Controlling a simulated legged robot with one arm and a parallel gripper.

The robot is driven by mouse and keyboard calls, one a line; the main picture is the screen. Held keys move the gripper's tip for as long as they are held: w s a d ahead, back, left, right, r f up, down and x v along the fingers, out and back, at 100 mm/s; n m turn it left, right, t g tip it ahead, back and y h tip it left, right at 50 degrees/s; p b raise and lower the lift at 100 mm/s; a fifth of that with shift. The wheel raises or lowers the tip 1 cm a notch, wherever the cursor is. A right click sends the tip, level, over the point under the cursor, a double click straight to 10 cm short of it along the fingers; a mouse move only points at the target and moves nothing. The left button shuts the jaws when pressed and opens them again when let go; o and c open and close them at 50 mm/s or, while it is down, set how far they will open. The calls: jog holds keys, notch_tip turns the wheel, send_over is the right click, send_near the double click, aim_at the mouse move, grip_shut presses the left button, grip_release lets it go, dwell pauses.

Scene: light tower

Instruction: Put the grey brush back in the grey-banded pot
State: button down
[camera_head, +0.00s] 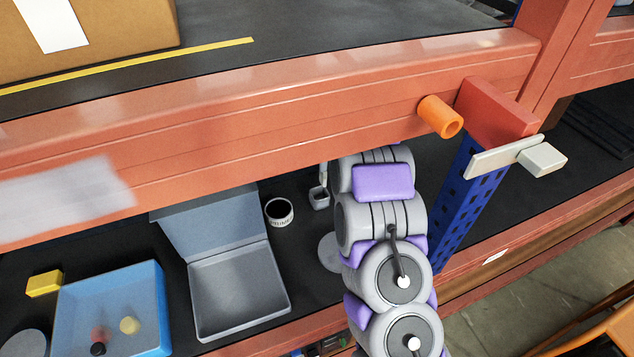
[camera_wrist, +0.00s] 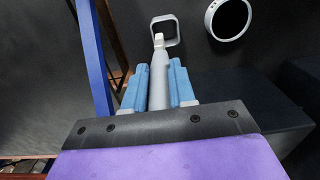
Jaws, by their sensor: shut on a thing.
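My gripper (camera_wrist: 158,72) is shut on the grey brush (camera_wrist: 159,78), its blue fingers on both sides of the handle. The brush's pale tip points away from me, at the near edge of a small square grey-rimmed pot (camera_wrist: 177,29) in the wrist view. I cannot tell whether the tip is above or inside the opening. In the head view this small grey pot (camera_head: 319,200) stands on the dark shelf, left of my arm; my gripper is mostly hidden there. A round pale pot (camera_head: 279,212) with dark marks stands beside it, also in the wrist view (camera_wrist: 211,19).
A grey open-lidded box (camera_head: 240,295) and a blue bin (camera_head: 66,308) with small items stand left on the shelf, near a yellow block (camera_head: 44,283). An orange beam (camera_head: 250,125) crosses above. A blue upright (camera_head: 466,190) is close right of my arm.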

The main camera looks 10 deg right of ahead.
aim_at(323, 170)
jog(key=f, duration=0.3)
jog(key=shift+s+d, duration=0.4)
jog(key=f, duration=0.4)
jog(key=a+f, duration=0.1)
jog(key=f, duration=0.1)
jog(key=shift+w, duration=0.2)
jog(key=c, duration=1.1)
grip_release()
jog(key=shift+d, duration=0.3)
jog(key=shift+c, duration=0.2)
jog(key=shift+o, duration=0.7)
jog(key=shift+w+a, duration=0.1)
jog(key=shift+a, duration=0.2)
jog(key=shift+o, duration=0.3)
jog(key=shift+a, duration=1.1)
jog(key=r, duration=0.2)
jog(key=d+r, duration=0.1)
jog(key=r, duration=0.2)
jog(key=d+r, duration=0.1)
jog(key=r, duration=0.1)
jog(key=shift+w+d+r, duration=0.1)
jog(key=shift+d+r, duration=0.15)
jog(key=shift+r, duration=0.05)
jog(key=shift+a+r, duration=0.15)
jog(key=shift+r, duration=1)
jog(key=shift+a+r, duration=0.15)
jog(key=shift+r, duration=0.95)
